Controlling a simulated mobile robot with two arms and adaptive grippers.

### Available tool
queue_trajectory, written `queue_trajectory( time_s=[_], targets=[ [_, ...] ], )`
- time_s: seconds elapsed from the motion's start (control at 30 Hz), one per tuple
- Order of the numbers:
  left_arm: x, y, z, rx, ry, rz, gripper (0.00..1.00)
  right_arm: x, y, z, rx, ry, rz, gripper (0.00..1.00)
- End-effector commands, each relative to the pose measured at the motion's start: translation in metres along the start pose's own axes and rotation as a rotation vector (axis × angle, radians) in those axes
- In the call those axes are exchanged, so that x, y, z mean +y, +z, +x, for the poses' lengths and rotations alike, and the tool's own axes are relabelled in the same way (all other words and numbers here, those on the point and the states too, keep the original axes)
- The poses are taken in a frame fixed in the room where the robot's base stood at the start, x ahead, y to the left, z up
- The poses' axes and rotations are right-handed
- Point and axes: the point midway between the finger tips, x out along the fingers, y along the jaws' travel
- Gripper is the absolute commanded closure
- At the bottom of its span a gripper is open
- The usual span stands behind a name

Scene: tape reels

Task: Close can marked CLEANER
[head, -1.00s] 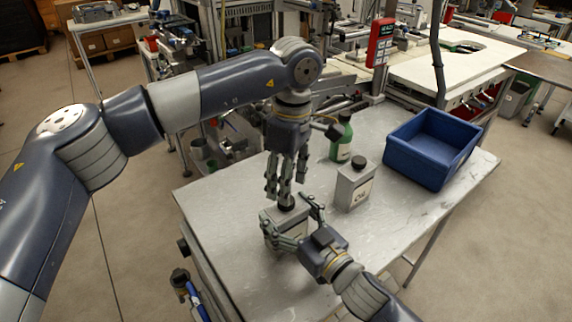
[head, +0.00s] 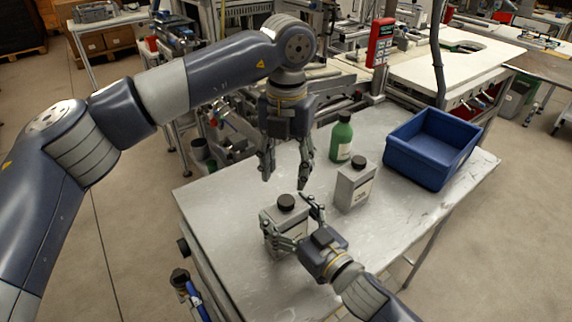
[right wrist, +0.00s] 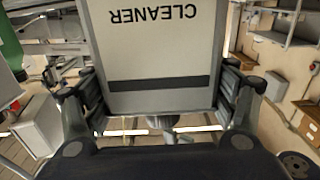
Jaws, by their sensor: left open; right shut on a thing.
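The CLEANER can (head: 287,222) is a grey can standing upright near the front of the metal table. A black cap (head: 286,202) sits on its top. The right wrist view shows its label reading CLEANER (right wrist: 153,15), upside down in the picture. My right gripper (head: 298,222) is shut on the can, one finger on each side. My left gripper (head: 286,180) is open and empty, fingers pointing down, above and behind the cap and apart from it. Whether the cap is fully tight cannot be told.
A second grey can (head: 354,187) with a black cap stands to the right. A green bottle (head: 341,140) with a black cap stands behind it. A blue bin (head: 430,150) sits at the table's right end. The table (head: 230,195) is clear at the left.

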Motion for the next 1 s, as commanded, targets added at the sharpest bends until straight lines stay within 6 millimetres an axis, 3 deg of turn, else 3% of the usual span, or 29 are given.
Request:
queue_trajectory(
  time_s=[0.2, 0.67, 1.0],
  targets=[
    [0.0, 0.0, -0.003, -0.004, -0.004, -0.161, 0.51, 0.0, 0.001, 0.0, -0.002, 0.0, 0.0, 0.88],
    [0.0, 0.0, -0.001, -0.003, -0.004, -0.184, 0.51, 0.0, 0.001, 0.0, -0.002, 0.0, 0.0, 0.88],
    [0.0, 0.0, 0.044, -0.001, -0.004, -0.183, 0.51, 0.0, 0.001, 0.0, -0.002, 0.0, 0.0, 0.88]
  ],
)
